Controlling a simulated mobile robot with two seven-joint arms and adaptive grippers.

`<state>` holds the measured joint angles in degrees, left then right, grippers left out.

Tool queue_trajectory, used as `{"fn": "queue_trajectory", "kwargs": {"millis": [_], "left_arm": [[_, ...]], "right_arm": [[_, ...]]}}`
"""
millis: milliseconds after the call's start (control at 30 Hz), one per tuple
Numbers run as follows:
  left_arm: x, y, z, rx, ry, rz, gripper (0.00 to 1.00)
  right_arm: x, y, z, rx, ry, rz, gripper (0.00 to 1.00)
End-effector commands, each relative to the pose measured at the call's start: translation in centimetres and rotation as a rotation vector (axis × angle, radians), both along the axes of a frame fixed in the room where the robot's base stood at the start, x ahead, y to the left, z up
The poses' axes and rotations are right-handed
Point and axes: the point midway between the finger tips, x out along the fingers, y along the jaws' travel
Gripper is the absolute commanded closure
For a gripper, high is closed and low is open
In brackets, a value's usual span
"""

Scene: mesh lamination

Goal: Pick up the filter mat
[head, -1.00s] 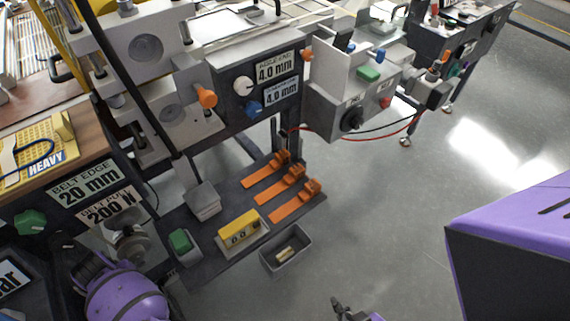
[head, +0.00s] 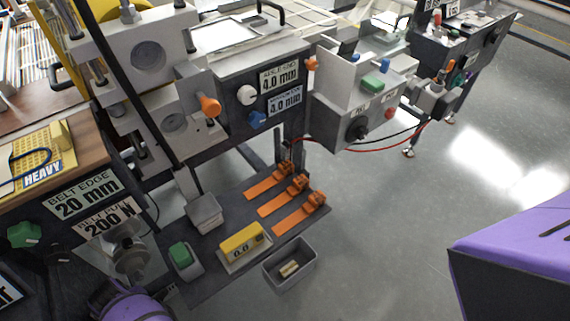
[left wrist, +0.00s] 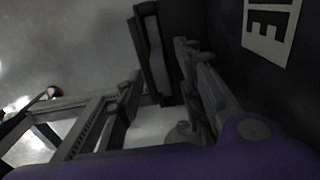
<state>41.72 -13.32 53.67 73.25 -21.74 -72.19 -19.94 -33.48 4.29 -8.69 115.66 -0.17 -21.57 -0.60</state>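I cannot make out with certainty which thing is the filter mat. A yellow gridded piece marked HEAVY (head: 36,160) lies on the wooden bench top at the left, with a blue strip on it. My left gripper (left wrist: 158,62) shows in the left wrist view with its grey fingers apart and nothing visible held between them. In the head view only part of my purple left arm (head: 135,306) shows at the bottom left. My right gripper is not in view.
The laminating machine (head: 215,90) has orange and white knobs. A low dark shelf holds orange clamps (head: 298,213), a yellow counter (head: 243,241) and a green button (head: 180,254). A grey bin (head: 290,264) holds small pale pieces.

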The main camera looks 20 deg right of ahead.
Motion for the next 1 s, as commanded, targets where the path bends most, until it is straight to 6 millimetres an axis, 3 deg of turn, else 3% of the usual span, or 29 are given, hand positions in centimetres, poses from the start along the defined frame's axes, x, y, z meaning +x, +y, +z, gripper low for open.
{"fn": "queue_trajectory", "kwargs": {"millis": [33, 300, 800, 1000], "left_arm": [[0.0, 0.0, 0.1, 0.000, -0.001, 0.000, 0.66], [0.0, 0.0, 0.0, 0.000, 0.000, 0.000, 1.00], [0.0, 0.0, 0.1, 0.001, -0.001, 0.000, 1.00], [0.1, 0.1, 1.5, 0.002, -0.003, 0.000, 1.00]], "right_arm": [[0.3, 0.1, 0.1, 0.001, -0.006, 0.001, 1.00], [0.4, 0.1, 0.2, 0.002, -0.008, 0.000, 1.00], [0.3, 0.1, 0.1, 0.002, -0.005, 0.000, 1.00], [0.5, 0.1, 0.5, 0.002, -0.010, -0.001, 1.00]]}}
